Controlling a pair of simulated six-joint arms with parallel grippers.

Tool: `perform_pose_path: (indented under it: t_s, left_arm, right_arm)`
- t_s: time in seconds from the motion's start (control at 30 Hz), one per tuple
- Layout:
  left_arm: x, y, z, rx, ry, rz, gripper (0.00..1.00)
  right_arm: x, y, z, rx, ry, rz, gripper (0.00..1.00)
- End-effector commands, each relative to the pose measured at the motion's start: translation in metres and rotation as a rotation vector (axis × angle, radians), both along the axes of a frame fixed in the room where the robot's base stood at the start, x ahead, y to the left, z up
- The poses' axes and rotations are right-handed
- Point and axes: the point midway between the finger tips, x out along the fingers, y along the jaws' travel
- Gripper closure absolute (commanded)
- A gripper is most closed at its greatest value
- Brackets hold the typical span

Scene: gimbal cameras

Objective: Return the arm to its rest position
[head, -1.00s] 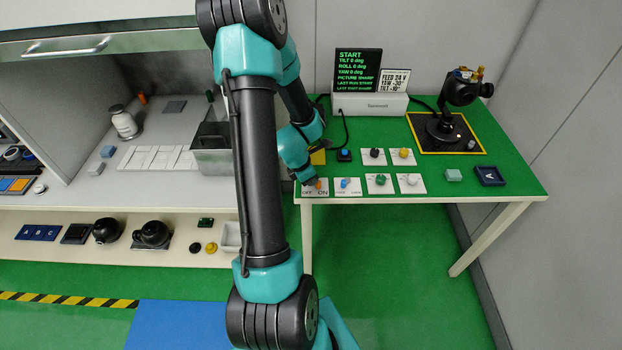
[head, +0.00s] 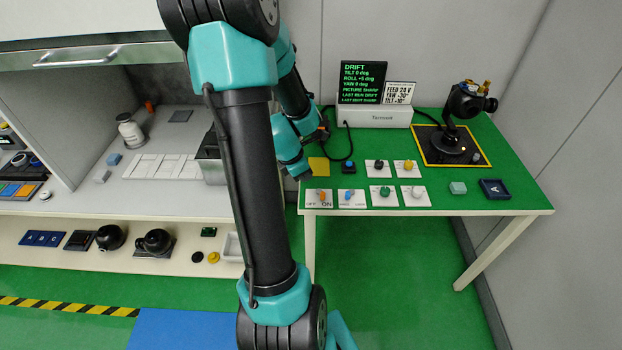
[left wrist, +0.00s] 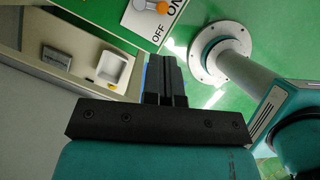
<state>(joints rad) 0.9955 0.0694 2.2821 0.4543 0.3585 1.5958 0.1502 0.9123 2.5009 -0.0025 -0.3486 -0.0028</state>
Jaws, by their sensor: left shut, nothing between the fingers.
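My left arm (head: 255,190) crosses the middle of the head view, black and teal. Its left gripper (head: 304,176) is small and partly hidden at the left edge of the green table, behind and above the OFF/ON switch plate (head: 319,198). In the left wrist view the two dark fingers (left wrist: 165,72) are together with nothing between them. The plate with its orange knob (left wrist: 163,7) shows beyond the fingertips, apart from them. My right gripper is in neither view.
The green table (head: 445,180) holds several knob plates, a display (head: 362,82) reading DRIFT, a white box (head: 375,117) and a black gimbal camera (head: 465,105). A bench with a shelf (head: 130,195) stands at left. Green floor is free in front.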

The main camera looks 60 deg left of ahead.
Motion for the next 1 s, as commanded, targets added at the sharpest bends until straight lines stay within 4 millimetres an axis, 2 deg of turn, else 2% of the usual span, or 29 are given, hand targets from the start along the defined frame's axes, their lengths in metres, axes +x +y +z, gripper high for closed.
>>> perform_pose_path:
  t_s: [0.17,0.67,0.77,0.87,1.0]
  left_arm:
    - [-0.003,0.000,0.004,0.000,0.001,0.002,1.00]
    - [0.000,-0.002,0.000,0.003,0.004,-0.022,1.00]
    - [0.009,-0.008,-0.010,0.016,0.011,-0.097,1.00]
    - [0.025,-0.021,-0.029,0.042,0.021,-0.246,1.00]
    - [0.055,-0.050,-0.064,0.097,0.029,-0.550,1.00]
  right_arm:
    - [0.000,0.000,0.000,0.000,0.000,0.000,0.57]
    - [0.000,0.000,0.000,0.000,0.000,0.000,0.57]
    - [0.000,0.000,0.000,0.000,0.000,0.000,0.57]
    - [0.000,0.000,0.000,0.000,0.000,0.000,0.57]
    - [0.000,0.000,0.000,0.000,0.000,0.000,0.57]
